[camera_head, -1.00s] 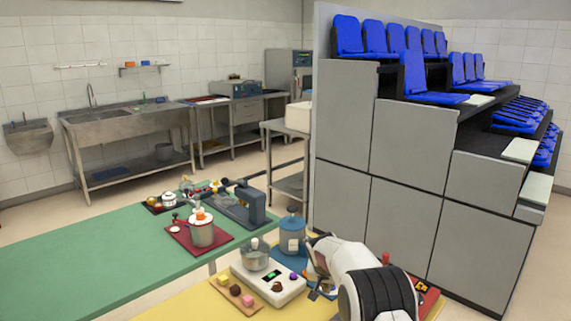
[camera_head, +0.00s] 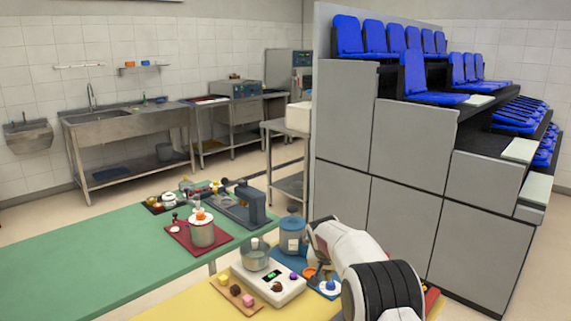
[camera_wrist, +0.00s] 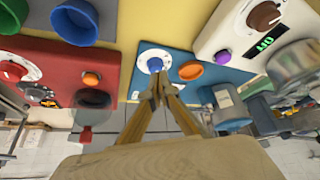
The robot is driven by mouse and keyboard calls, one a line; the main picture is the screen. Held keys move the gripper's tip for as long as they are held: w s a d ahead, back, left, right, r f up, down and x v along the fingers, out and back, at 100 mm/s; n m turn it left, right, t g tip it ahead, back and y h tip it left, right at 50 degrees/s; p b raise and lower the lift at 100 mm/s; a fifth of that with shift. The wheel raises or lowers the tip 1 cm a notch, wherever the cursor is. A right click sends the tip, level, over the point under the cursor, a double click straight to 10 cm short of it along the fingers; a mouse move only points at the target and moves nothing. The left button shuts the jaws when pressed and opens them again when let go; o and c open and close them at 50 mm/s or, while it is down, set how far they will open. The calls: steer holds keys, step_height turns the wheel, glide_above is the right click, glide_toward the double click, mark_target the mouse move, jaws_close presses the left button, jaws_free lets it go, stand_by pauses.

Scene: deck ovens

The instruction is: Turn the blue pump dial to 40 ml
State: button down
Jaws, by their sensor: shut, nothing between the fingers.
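An orange round part (camera_wrist: 190,70) sits beside the dial. My gripper (camera_wrist: 157,86) is shut and empty, with its tips close to the blue knob; I cannot tell whether they touch it. The dial's markings are too small to read.
A white device (camera_head: 268,283) with a green display and a pot stands left of the pump. A red unit (camera_wrist: 62,80) with knobs sits on the pump's other side. A wooden board (camera_head: 238,298) with small cubes lies in front. The green table (camera_head: 90,245) has free room.

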mark_target(331, 290)
steer(key=shift+r, duration=0.55)
steer(key=shift+s+d+r, duration=0.15)
steer(key=shift+d+r, duration=0.35)
steer(key=shift+d, duration=0.15)
steer(key=shift+f, duration=0.2)
steer(key=shift+f, duration=3.35)
steer(key=shift+w, duration=0.35)
